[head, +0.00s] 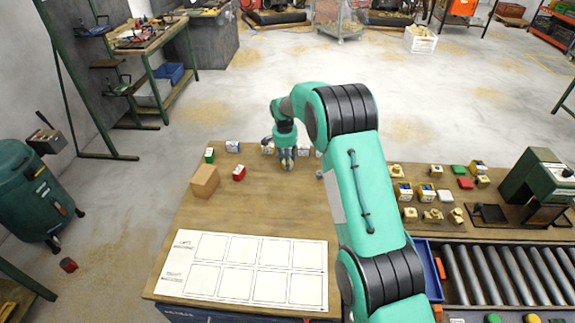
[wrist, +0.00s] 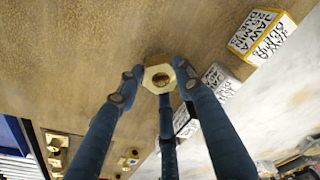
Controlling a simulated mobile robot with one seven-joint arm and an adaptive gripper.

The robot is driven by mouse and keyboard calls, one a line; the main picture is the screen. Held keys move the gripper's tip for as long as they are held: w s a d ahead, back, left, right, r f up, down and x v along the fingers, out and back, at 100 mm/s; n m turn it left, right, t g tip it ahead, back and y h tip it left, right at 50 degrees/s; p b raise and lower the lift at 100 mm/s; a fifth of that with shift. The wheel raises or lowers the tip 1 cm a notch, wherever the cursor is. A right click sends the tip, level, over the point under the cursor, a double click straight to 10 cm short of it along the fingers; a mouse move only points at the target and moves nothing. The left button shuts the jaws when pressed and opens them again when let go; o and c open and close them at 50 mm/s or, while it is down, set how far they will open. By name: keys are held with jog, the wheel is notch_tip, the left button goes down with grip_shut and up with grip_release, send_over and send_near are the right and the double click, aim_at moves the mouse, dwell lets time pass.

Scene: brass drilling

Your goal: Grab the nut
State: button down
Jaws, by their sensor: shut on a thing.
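In the head view my gripper (head: 287,160) points down at the far part of the wooden table (head: 270,208). The nut is too small and too covered by the fingers to make out clearly there. I cannot tell whether it still touches the table.
Small white-labelled boxes (wrist: 262,36) stand close beside my gripper. A cardboard box (head: 204,181), a red box (head: 239,173) and a green box (head: 209,156) stand to its left. A white sheet with empty squares (head: 250,268) lies near. Brass parts (head: 432,215) lie on the right.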

jog(key=shift+r, duration=0.15)
jog(key=shift+w+r+p, duration=0.1)
jog(key=shift+r+p, duration=0.2)
jog(key=shift+r, duration=1.4)
jog(key=s+d, duration=0.1)
jog(key=s, duration=0.4)
jog(key=s+d+r, duration=0.1)
jog(key=s+d, duration=0.1)
jog(key=s, duration=0.3)
jog(key=s+d+p, duration=0.1)
jog(key=s, duration=0.4)
jog(key=shift+s+d+r, duration=0.2)
jog(key=shift+d, duration=0.2)
